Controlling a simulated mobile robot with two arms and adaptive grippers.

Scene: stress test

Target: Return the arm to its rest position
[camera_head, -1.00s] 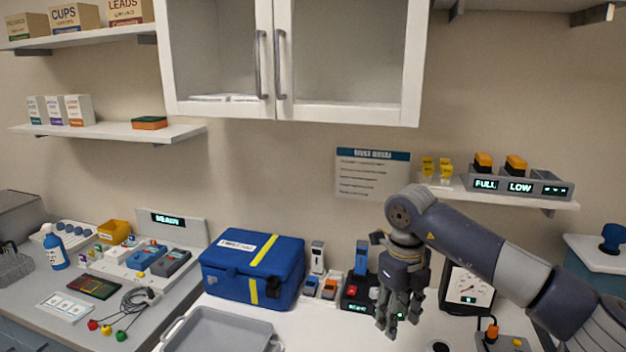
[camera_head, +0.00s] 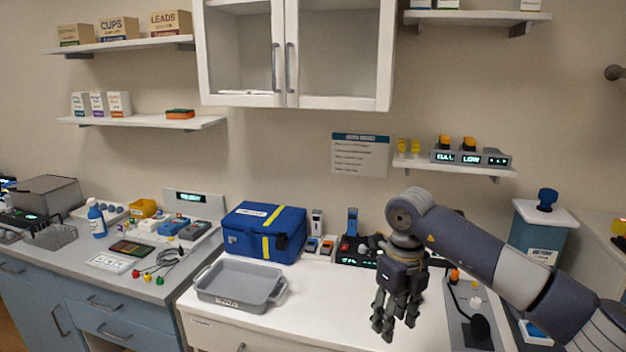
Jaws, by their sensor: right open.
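My right arm comes in from the lower right, with its elbow bent and the gripper hanging down. My right gripper (camera_head: 396,322) is open, with its fingers pointing down above the white counter (camera_head: 320,318). I see nothing between the fingers. The gripper is to the right of the grey tray and in front of a small black device with a lit display. My left arm and left gripper do not show.
A grey tray (camera_head: 240,283) and a blue case (camera_head: 264,232) stand left of the gripper. A black device (camera_head: 352,251) is behind it. A wall shelf (camera_head: 455,168) hangs above.

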